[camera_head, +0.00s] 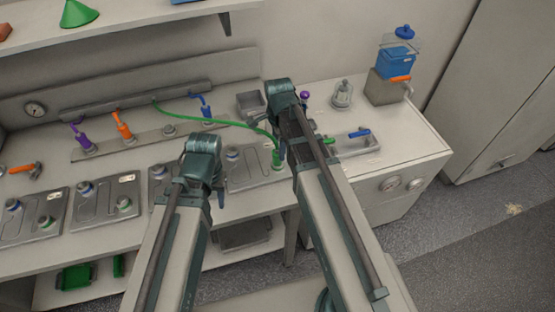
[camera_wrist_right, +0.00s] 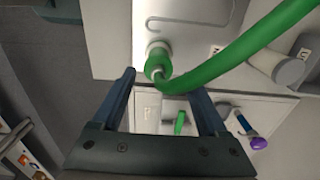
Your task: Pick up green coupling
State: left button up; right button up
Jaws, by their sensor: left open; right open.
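The green coupling (camera_head: 277,157) stands upright on the rightmost grey plate on the bench, and a green hose (camera_head: 205,121) runs from its top to the rail at the back. In the right wrist view the coupling (camera_wrist_right: 157,64) lies just past my fingertips, between the lines of the two fingers. My right gripper (camera_wrist_right: 164,82) is open and empty, and no finger visibly touches the coupling. In the head view, my right arm covers much of the right gripper, beside the coupling. My left gripper (camera_head: 220,192) is open, lower left of the coupling, mostly hidden behind its wrist.
Purple (camera_head: 79,135), orange (camera_head: 122,125) and blue (camera_head: 205,104) couplings stand along the back. Several grey plates (camera_head: 103,199) line the bench front. A shelf (camera_head: 120,27) overhangs the back left.

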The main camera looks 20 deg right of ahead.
pick_arm(q)
notch_tip(320, 180, down, 4)
jog(key=b, duration=0.3)
pick_arm(e)
notch_tip(320, 180, down, 4)
jog(key=shift+s+a+f, duration=0.1)
jog(key=shift+s+a, duration=0.05)
pick_arm(q)
jog(key=shift+r, duration=0.1)
pick_arm(e)
jog(key=shift+r, duration=0.2)
jog(key=shift+c, duration=0.3)
grip_shut()
